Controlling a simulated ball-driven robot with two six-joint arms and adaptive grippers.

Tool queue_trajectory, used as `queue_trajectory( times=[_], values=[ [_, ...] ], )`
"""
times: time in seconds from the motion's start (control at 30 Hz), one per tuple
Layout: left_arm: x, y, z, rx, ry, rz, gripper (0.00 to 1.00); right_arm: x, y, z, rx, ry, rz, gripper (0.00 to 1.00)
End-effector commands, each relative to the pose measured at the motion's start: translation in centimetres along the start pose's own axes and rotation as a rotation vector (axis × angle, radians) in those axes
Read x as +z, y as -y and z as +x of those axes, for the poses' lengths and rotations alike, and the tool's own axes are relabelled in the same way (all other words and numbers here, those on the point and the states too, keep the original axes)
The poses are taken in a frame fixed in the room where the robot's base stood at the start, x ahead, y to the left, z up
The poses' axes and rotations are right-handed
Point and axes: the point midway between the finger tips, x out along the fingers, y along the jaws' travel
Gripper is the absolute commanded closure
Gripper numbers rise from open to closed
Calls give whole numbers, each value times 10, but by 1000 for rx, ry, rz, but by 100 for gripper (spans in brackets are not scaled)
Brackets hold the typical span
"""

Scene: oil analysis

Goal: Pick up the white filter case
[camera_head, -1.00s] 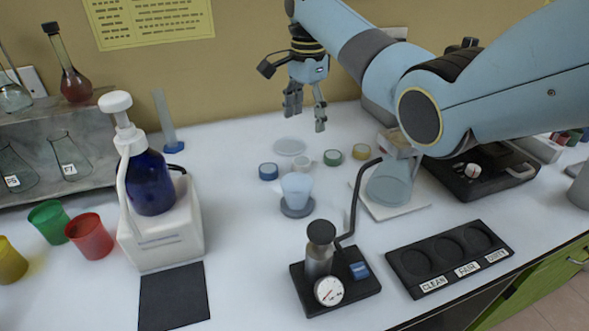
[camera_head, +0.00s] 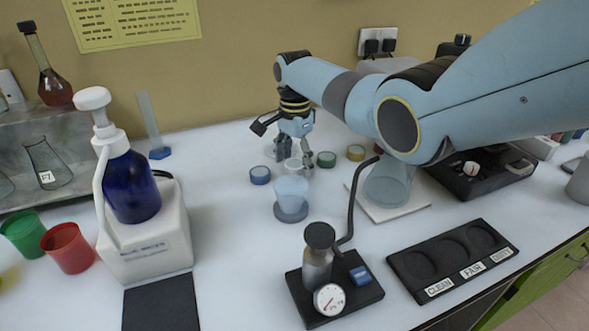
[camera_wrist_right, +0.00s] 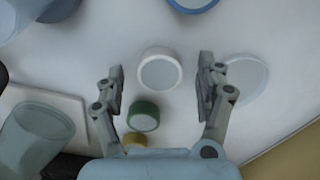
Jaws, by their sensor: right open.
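The white filter case (camera_head: 293,166) is a small round ring-shaped case on the white bench, partly hidden by my right gripper in the head view. My right gripper (camera_head: 295,158) points down over it, fingers spread. In the right wrist view the white case (camera_wrist_right: 159,73) lies between the two open fingertips (camera_wrist_right: 160,77), with a gap on each side. Nothing is held. My left gripper is not in view.
Blue (camera_head: 260,175), green (camera_head: 326,160) and yellow (camera_head: 356,153) cases lie close by. A clear round dish (camera_wrist_right: 246,80) is beside the right finger. A funnel cup (camera_head: 291,189) stands in front. A flask (camera_head: 388,187) and a gauge pump (camera_head: 319,265) stand nearby.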

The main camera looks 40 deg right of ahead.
Motion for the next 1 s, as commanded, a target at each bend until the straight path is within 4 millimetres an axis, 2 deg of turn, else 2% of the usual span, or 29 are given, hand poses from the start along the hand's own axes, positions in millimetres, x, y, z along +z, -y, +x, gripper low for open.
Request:
queue_trajectory(
  times=[0.23,0.27,0.63,0.87,1.0],
  values=[
    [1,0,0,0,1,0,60,0,0,2,-1,0,0,28],
    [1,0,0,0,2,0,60,0,0,2,-1,-1,0,31],
    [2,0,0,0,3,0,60,0,0,2,-1,-1,0,78],
    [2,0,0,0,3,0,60,0,0,1,-1,-1,0,78],
    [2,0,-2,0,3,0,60,0,1,-6,-3,-1,0,78]
  ],
)
